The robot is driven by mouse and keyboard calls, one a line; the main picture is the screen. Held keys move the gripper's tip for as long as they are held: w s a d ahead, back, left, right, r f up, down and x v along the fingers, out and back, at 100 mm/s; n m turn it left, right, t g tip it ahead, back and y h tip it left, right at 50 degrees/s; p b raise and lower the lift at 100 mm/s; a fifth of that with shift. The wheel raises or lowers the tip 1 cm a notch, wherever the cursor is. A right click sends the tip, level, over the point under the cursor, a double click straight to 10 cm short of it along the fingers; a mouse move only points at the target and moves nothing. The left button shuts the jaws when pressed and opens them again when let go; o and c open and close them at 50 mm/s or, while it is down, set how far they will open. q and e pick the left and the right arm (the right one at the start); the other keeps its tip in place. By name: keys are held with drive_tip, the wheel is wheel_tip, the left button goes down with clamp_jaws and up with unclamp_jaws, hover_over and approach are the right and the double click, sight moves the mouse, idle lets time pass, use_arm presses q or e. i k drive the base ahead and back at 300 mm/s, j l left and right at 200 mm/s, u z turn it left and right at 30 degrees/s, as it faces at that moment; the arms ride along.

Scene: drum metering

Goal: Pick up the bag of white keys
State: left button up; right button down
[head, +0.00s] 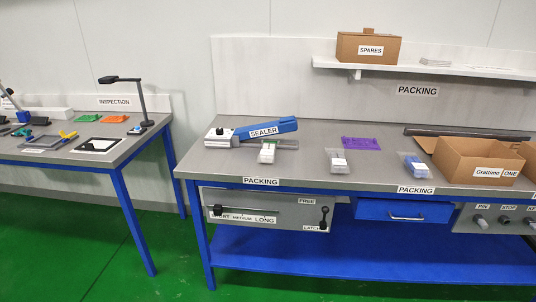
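Several small clear bags lie on the packing table (310,180). One pale bag (267,153) with a green patch lies just in front of the sealer (262,133). A second pale bag (337,161) with a white label lies in the middle of the table. A third bag (413,166) has blue contents and lies left of the open carton. The contents of the two pale bags are too small to tell, so I cannot say which holds white keys. Neither of my grippers is in view.
An open cardboard carton (474,171) stands at the table's right. A purple sheet (361,143) lies behind the bags. The SPARES box (368,47) sits on the shelf above. Left, across a floor gap, stands the inspection table (107,155) with a lamp (139,95).

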sight(267, 155)
drive_tip(key=i+j, duration=0.15)
drive_tip(key=i, duration=0.4)
drive_tip(key=i+j+z, duration=0.15)
drive_tip(key=i, duration=0.45)
